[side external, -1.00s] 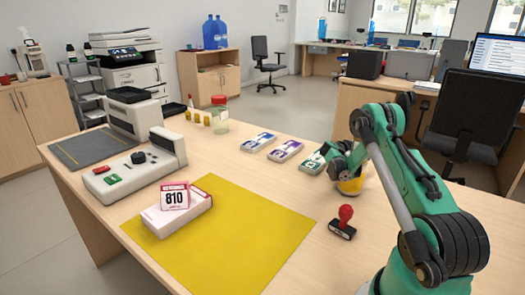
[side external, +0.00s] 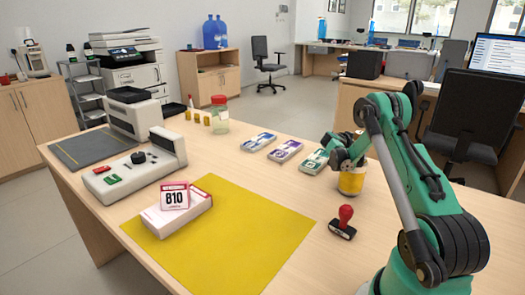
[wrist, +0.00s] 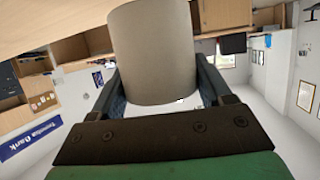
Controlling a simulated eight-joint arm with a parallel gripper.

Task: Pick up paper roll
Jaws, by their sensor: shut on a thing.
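The paper roll (wrist: 152,55) is a thick, plain grey-beige cylinder in the wrist view. It sits between the two fingers of my gripper (wrist: 160,92), which is shut on it. In the side view, a cylinder with a yellow band and a pale lower part (side external: 351,181) shows at my gripper (side external: 345,160), at the right of the counter; it appears to be the same roll. My wrist and fingers hide its upper part. I cannot tell how far its lower end is from the counter.
Several banknote bundles (side external: 286,150) lie just left of my gripper. A red-handled stamp (side external: 343,222) stands in front of it. A lidded jar (side external: 219,115) stands farther back.

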